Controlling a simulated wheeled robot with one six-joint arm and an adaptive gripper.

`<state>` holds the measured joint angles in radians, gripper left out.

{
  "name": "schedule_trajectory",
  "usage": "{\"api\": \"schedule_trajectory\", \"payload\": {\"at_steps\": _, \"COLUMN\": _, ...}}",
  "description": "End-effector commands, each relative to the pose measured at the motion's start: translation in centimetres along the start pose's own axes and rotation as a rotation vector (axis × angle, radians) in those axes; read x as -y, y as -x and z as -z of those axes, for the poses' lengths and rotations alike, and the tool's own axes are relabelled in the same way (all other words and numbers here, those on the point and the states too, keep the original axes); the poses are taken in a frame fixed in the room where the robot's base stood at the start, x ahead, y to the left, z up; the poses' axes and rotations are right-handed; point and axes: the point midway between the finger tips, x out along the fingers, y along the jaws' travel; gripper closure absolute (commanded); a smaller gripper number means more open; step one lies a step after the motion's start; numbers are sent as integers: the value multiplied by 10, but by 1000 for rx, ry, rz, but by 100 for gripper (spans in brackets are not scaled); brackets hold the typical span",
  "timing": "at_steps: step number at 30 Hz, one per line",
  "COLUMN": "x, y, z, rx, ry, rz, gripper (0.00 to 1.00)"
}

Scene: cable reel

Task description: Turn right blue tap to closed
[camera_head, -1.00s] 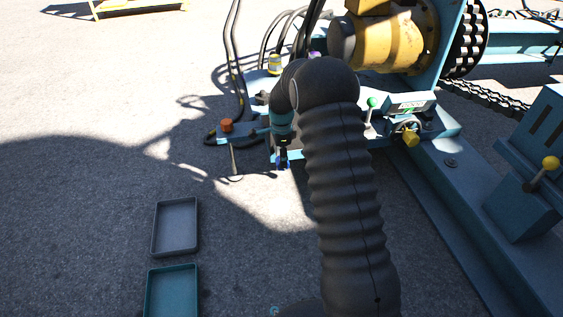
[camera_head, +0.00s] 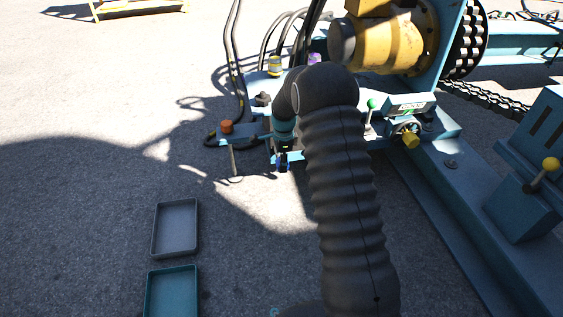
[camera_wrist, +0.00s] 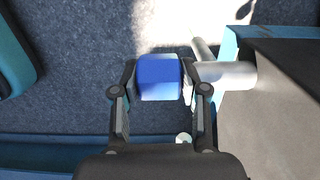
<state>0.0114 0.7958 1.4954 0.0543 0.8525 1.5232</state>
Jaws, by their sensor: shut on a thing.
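The blue tap handle (camera_wrist: 159,78) sits between my gripper's two fingers (camera_wrist: 159,84) in the wrist view, with a finger on each side of it. My gripper is shut on it. A pale metal pipe (camera_wrist: 228,75) runs to the right of the handle, beside the right finger. In the head view my gripper (camera_head: 283,160) is low at the front of the teal machine, and a bit of blue shows at its tip. My arm hides much of the machine's front there, including any other tap.
A grey tray (camera_head: 154,230) and a teal tray (camera_head: 150,290) lie on the ground at left. An orange knob (camera_head: 227,126) on a stand is left of my gripper. A green-knobbed lever (camera_head: 371,104) and a yellow-handled valve (camera_head: 410,140) are to the right.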

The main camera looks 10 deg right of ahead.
Motion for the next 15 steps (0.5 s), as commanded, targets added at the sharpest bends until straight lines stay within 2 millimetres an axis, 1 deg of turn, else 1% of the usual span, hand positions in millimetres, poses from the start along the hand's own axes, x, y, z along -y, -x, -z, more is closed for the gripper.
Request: {"api": "schedule_trajectory", "payload": {"at_steps": 15, "x": -1, "y": -2, "z": 6, "rx": 355, "ry": -5, "rz": -3, "gripper": 91}}
